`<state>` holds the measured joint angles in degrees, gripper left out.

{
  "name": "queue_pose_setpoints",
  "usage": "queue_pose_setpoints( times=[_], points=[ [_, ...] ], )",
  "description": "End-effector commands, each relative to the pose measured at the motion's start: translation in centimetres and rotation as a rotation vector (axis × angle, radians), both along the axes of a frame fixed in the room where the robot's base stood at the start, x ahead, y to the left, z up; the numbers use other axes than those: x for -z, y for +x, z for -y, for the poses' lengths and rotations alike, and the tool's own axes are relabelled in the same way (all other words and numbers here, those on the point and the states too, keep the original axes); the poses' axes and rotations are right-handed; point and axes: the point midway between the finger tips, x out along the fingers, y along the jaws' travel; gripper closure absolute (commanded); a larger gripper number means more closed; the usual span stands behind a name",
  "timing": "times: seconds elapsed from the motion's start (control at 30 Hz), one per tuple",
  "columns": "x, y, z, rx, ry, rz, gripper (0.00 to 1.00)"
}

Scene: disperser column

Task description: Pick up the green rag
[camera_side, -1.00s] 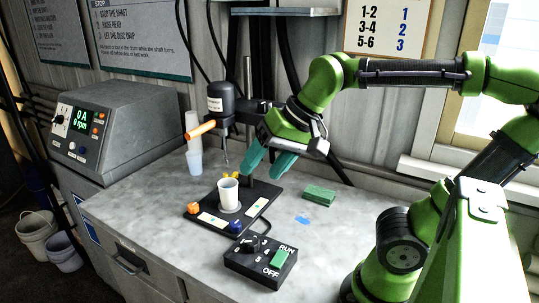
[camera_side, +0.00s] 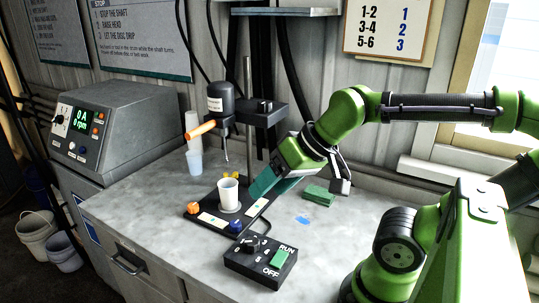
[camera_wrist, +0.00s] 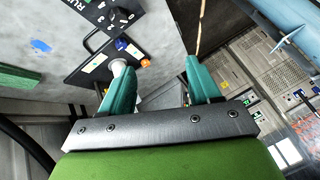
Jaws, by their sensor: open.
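The green rag (camera_side: 318,195) lies as a flat folded block on the grey worktop, right of the black base plate. It also shows at the left edge of the wrist view (camera_wrist: 18,77), partly cut off. My gripper (camera_side: 264,184) is open and empty. Its teal fingers point down and left, over or near the right rear of the base plate, to the left of the rag. In the wrist view the two fingers of my gripper (camera_wrist: 155,72) are spread apart, with the rag outside them to the left.
The black base plate (camera_side: 259,206) carries a white cup (camera_side: 228,195) below the disperser head (camera_side: 221,100). A switch box (camera_side: 260,262) stands in front. A blue mark (camera_side: 304,220) is on the worktop. The worktop right of the plate is mostly clear.

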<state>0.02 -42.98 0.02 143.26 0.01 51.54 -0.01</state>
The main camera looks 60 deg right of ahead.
Motion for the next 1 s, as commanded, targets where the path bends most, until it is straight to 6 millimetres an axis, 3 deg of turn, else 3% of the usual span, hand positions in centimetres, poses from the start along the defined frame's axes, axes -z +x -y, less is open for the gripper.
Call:
queue_pose_setpoints(
  times=[0.47,0.7,1.0],
  points=[
    [0.00,0.01,0.00,0.000,0.000,0.000,0.38],
    [0.00,0.01,0.00,0.000,0.000,0.000,0.06],
    [0.17,0.11,0.50,0.021,0.000,-0.008,0.06]
  ],
)
